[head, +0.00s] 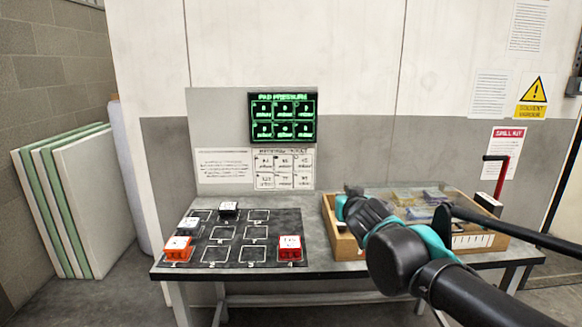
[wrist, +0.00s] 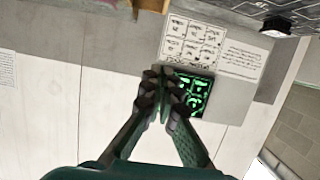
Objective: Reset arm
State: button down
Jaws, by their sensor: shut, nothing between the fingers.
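My gripper (wrist: 165,92) shows in the wrist view with its two fingers brought together and nothing between them. It is in front of the wall and overlaps the green-lit display. In the head view my arm reaches in from the lower right, and the gripper end (head: 352,205) is in front of the left side of the wooden tray. The fingertips are small and partly hidden there by my own wrist.
A dark mat (head: 232,245) with marked squares bears several red, orange, white and black blocks, including a red one (head: 290,248). A wooden tray (head: 345,247) with a clear cover stands right. The lit display (head: 283,117) is behind. Panels (head: 95,195) lean left.

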jog(key=s+d+f+g, duration=0.1)
jog(key=s+f+g, duration=0.2)
jog(key=f, duration=0.6)
jog(key=s+d+f+g, duration=0.2)
jog(key=s+f+g, duration=0.2)
jog(key=f, duration=0.5)
jog(key=s+d+f+g, duration=0.2)
jog(key=s+f, duration=0.3)
jog(key=f, duration=0.4)
jog(key=shift+s+g+h, duration=0.3)
jog(key=shift+s+g, duration=0.05)
jog(key=shift+g, duration=0.45)
jog(key=c, duration=2.3)
grip_release()
jog(key=shift+d, duration=0.1)
